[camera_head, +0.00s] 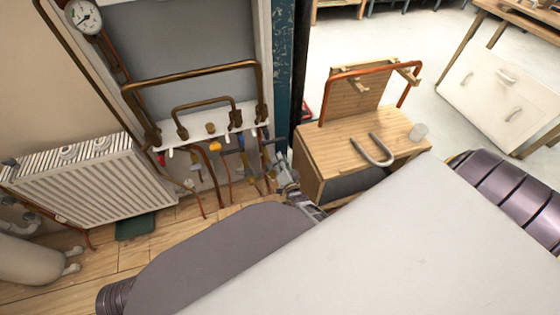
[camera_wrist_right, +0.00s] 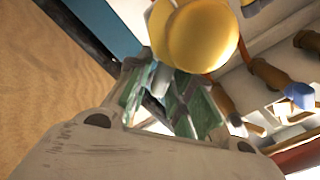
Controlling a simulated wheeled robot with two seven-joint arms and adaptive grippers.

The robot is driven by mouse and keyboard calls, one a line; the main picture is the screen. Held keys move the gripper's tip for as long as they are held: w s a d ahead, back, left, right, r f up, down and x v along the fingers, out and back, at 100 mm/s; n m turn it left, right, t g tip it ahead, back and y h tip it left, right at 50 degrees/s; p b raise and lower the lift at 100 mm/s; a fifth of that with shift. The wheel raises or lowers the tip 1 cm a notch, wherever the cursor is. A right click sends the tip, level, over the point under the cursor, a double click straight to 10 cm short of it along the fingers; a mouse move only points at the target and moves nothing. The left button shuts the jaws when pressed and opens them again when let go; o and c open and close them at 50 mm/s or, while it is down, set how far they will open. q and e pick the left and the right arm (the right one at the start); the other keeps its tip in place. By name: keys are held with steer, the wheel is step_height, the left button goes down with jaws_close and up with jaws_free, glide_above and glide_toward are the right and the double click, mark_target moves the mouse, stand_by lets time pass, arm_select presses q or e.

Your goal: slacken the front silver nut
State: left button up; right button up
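My right gripper (camera_head: 284,180) is small in the head view, close to the lower right end of the pipe manifold (camera_head: 200,137). In the right wrist view the green-padded fingers of the right gripper (camera_wrist_right: 163,92) reach up just below a round brass-yellow part (camera_wrist_right: 203,36). A small pale grey piece (camera_wrist_right: 160,77) shows between the fingers; I cannot tell whether it is the front silver nut or whether the fingers touch it. The front silver nut cannot be made out clearly in either view. My left gripper is not in view.
Blue-handled valves and copper pipes crowd the manifold. A white radiator (camera_head: 90,185) and a pressure gauge (camera_head: 84,17) are at the left. A blue post (camera_head: 283,70) rises behind.

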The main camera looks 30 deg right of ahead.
steer(key=shift+s, duration=0.15)
steer(key=v, duration=1.1)
steer(key=shift+s+a, duration=0.2)
steer(key=shift+s, duration=0.15)
stand_by(0.8)
